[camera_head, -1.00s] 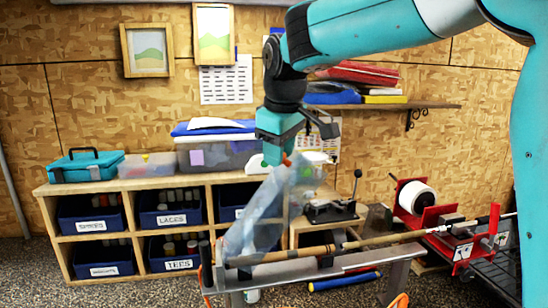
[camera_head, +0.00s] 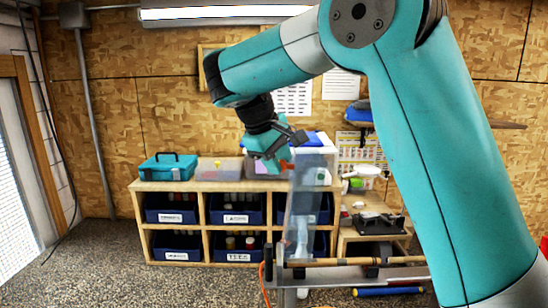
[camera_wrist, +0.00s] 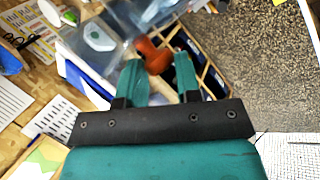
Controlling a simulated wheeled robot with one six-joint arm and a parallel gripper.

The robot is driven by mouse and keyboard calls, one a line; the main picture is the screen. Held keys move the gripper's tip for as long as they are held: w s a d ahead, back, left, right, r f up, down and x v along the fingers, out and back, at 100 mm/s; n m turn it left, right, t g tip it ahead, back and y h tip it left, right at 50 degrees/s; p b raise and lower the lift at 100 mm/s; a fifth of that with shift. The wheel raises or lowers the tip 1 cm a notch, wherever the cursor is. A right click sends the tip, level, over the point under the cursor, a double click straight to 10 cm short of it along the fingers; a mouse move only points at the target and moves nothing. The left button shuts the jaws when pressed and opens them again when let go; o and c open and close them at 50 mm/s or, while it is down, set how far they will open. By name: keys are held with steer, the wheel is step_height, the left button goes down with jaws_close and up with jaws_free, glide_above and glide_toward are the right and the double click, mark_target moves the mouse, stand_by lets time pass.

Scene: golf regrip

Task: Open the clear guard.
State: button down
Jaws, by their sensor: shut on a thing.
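The clear guard (camera_head: 302,205) is a see-through panel above the bench (camera_head: 352,277). It stands nearly upright, its lower end at the bench and its upper end at my gripper (camera_head: 283,158). In the wrist view an orange knob (camera_wrist: 152,54) sits between the fingers of my gripper (camera_wrist: 159,66), which are shut on it. A see-through part of the guard (camera_wrist: 118,22) seems to show beyond the knob, but its edges are unclear. A golf club shaft (camera_head: 335,262) lies along the bench below the guard.
A wooden shelf (camera_head: 204,222) with blue bins stands behind, with a teal toolbox (camera_head: 168,167) on top. A small side table (camera_head: 347,234) carries a dark press-like tool (camera_head: 381,223). A blue tube (camera_head: 388,291) is below the bench. Speckled floor at the left is clear.

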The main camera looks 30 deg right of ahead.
steer(key=shift+s+a+f+g, duration=0.1)
steer(key=shift+f+g, duration=0.05)
steer(key=shift+f, duration=0.3)
steer(key=shift+s+a+f+g, duration=0.1)
steer(key=shift+f+g, duration=0.05)
steer(key=shift+f, duration=0.3)
steer(key=c, duration=1.1)
jaws_free()
steer(key=o, duration=0.3)
steer(key=shift+w, duration=0.15)
steer(key=shift+r, duration=0.1)
steer(key=shift+r, duration=0.2)
